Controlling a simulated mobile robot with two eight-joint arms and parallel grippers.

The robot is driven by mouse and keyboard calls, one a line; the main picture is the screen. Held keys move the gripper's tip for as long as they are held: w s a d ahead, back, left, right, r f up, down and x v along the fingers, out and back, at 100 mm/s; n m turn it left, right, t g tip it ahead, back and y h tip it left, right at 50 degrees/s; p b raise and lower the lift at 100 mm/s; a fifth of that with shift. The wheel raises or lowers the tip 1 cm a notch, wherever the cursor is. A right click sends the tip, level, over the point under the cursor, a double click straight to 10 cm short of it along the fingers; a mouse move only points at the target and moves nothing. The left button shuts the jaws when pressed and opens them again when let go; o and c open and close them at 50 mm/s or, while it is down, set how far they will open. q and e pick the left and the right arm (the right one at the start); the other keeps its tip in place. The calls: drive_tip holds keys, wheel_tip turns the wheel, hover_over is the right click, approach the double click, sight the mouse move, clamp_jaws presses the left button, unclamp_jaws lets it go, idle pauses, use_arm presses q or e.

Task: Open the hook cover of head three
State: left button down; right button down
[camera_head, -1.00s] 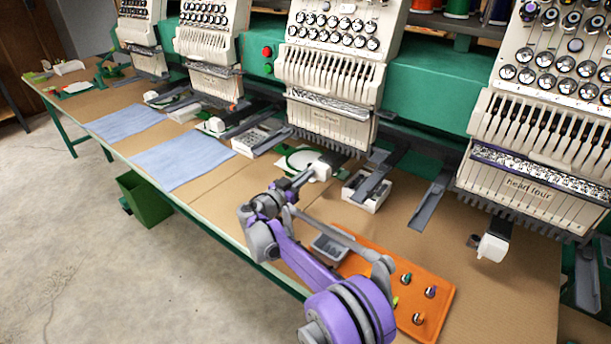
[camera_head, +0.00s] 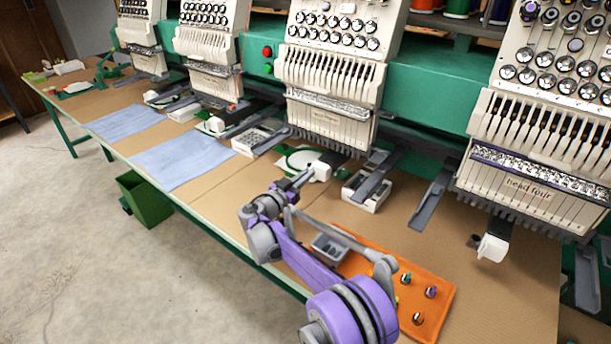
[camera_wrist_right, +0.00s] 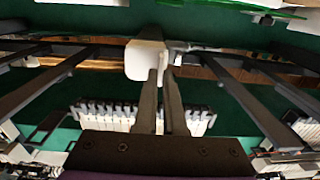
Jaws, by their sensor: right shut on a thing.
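Head three (camera_head: 328,118) is the sewing head in the middle of the head view, with its nameplate low on its front. Its hook cover (camera_head: 320,171) is a small white block under it, just above the table. My right gripper (camera_head: 305,176) reaches it from the front. In the right wrist view, the white hook cover (camera_wrist_right: 147,60) sits at the fingertips of my right gripper (camera_wrist_right: 160,75). The fingers are close together on its lower edge. What lies behind the cover is hidden. My left gripper is in neither view.
An orange tray (camera_head: 436,299) with a grey bin (camera_head: 330,248) and several small parts lies by my right arm. Grey arms and a white caddy (camera_head: 367,192) stand right of the cover. Head four (camera_head: 530,190) is further right. Blue cloths (camera_head: 180,160) lie left.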

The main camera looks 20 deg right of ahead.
sight(321, 173)
drive_tip(key=shift+s+d+n+t+y+p, duration=0.1)
drive_tip(key=shift+s+d+n+t+y, duration=0.15)
drive_tip(key=shift+s+n+t+y, duration=0.4)
drive_tip(key=shift+s+d+n+t+y+p, duration=0.2)
drive_tip(key=shift+s+n+t+y, duration=0.25)
drive_tip(key=shift+s, duration=0.4)
drive_tip(key=shift+s+d+n+t+y+p, duration=0.1)
drive_tip(key=shift+s+d+n+t+y, duration=0.25)
drive_tip(key=shift+s+t+y, duration=0.3)
drive_tip(key=shift+s+d+r+g, duration=0.15)
drive_tip(key=shift+s+d+g, duration=0.1)
drive_tip(key=shift+s+d, duration=0.6)
drive_tip(key=shift+s+a, duration=0.1)
drive_tip(key=c, duration=1)
unclamp_jaws()
drive_tip(key=shift+d, duration=0.2)
drive_tip(key=v, duration=1.1)
drive_tip(key=shift+a, duration=0.3)
